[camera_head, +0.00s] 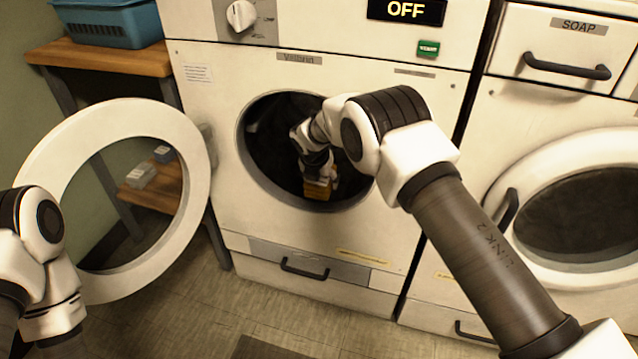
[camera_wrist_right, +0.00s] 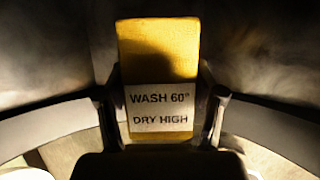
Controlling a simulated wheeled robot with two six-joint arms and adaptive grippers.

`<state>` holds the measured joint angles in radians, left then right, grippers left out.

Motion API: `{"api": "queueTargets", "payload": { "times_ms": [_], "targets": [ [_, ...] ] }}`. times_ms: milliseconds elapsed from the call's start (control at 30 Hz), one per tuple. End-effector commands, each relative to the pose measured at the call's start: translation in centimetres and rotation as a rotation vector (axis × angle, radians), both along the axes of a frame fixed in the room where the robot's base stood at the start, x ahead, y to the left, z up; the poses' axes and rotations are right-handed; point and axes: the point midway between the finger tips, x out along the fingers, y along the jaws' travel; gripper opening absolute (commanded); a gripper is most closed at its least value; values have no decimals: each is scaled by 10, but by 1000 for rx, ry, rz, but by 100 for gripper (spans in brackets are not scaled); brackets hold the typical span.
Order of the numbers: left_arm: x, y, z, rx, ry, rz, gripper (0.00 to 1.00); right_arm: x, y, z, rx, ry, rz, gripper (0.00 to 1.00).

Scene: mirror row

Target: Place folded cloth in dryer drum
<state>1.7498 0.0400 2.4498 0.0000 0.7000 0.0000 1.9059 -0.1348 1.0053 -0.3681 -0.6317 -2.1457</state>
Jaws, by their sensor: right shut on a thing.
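The dryer (camera_head: 330,230) stands in the middle of the head view with its round door (camera_head: 45,160) swung open to the left. Its drum (camera_head: 270,135) is dark inside. My right arm reaches into the drum opening. My right gripper (camera_head: 318,178) is inside the opening, shut on the yellow folded cloth (camera_head: 317,191). In the right wrist view the cloth (camera_wrist_right: 158,60) stands between the two fingers, with a label reading "WASH 60° DRY HIGH". The gripper hides part of the cloth. My left arm shows at the left edge; its fingers are out of view.
A second machine (camera_head: 600,275) with a closed round door stands at the right, below a drawer marked SOAP (camera_head: 560,45). A wooden shelf (camera_head: 105,58) with a blue basket (camera_head: 110,25) is at the back left. The display (camera_head: 405,10) reads OFF.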

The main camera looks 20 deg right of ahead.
Motion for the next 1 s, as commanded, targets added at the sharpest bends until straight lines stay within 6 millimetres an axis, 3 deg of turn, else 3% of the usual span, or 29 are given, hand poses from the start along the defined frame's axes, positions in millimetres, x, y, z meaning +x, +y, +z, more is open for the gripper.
{"api": "queueTargets", "payload": {
  "times_ms": [100,300,433,600,967,1000],
  "targets": [
    [0,0,-12,0,0,0,29,25,-4,-7,2,-4,-3,32],
    [0,0,-24,0,0,0,29,46,-7,-7,0,-2,-2,32],
    [0,0,-29,0,0,0,29,51,-8,-8,1,-2,-2,32],
    [0,0,-42,0,0,0,29,49,-8,-40,1,0,-2,32],
    [0,0,-45,0,0,0,29,49,-8,-44,0,-1,-2,32],
    [0,0,-43,0,0,0,29,49,-8,-42,0,-1,-2,82]
  ]
}}
